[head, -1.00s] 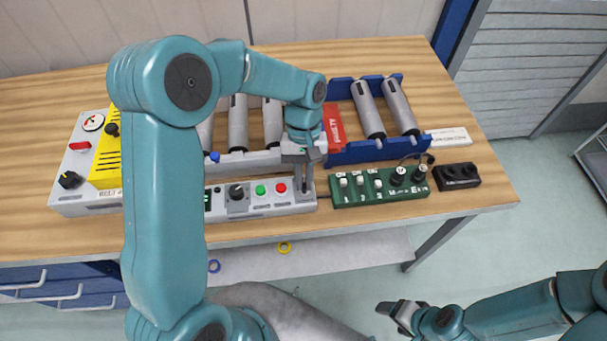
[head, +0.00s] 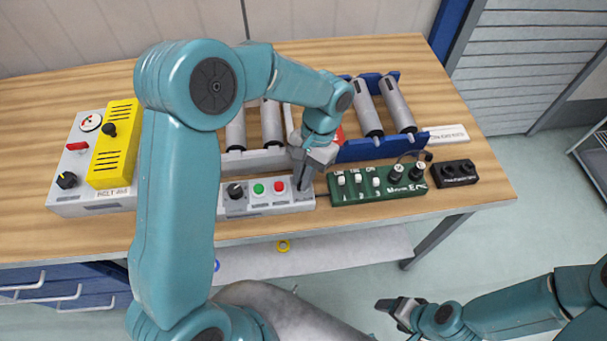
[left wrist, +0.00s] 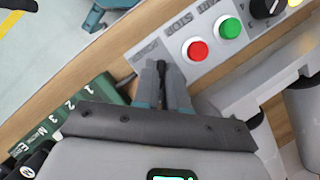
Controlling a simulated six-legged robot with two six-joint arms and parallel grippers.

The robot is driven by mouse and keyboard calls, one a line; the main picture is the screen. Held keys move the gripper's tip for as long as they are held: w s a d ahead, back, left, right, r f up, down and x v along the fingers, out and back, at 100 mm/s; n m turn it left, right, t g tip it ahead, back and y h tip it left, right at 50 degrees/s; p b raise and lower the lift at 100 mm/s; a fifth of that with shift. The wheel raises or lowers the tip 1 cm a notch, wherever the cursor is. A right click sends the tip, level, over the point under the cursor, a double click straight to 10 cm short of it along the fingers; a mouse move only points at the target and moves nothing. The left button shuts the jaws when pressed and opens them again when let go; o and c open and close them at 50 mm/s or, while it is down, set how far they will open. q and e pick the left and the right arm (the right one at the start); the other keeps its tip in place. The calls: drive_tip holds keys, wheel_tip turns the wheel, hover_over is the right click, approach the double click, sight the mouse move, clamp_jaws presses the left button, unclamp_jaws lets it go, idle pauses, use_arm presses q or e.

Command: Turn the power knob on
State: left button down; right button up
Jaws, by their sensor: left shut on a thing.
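The grey control panel (head: 262,207) lies along the table's front edge, with a black knob (head: 236,191), a green button (head: 258,189) and a red button (head: 279,187). My left gripper (head: 304,184) is at its right end, right of the red button. In the left wrist view, its fingers (left wrist: 164,72) are shut on a small dark knob (left wrist: 161,68), mostly hidden between them, beside a label too small to read. My right gripper (head: 390,308) hangs low at the bottom right, away from the table; its jaws are too small to judge.
A green switch box (head: 380,202) stands just right of the panel, with a black knob box (head: 455,174) beyond it. Rollers (head: 367,108) stand behind. A grey and yellow box (head: 95,170) is at the left. A red button (left wrist: 195,50) is near the left fingers.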

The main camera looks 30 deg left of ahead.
idle(0.5)
use_arm(q)
drive_tip(key=c, duration=1.2)
unclamp_jaws()
drive_tip(key=v, duration=1.6)
drive_tip(key=shift+r, duration=0.25)
drive_tip(key=shift+s+d+f, duration=0.1)
drive_tip(key=shift+s, duration=0.05)
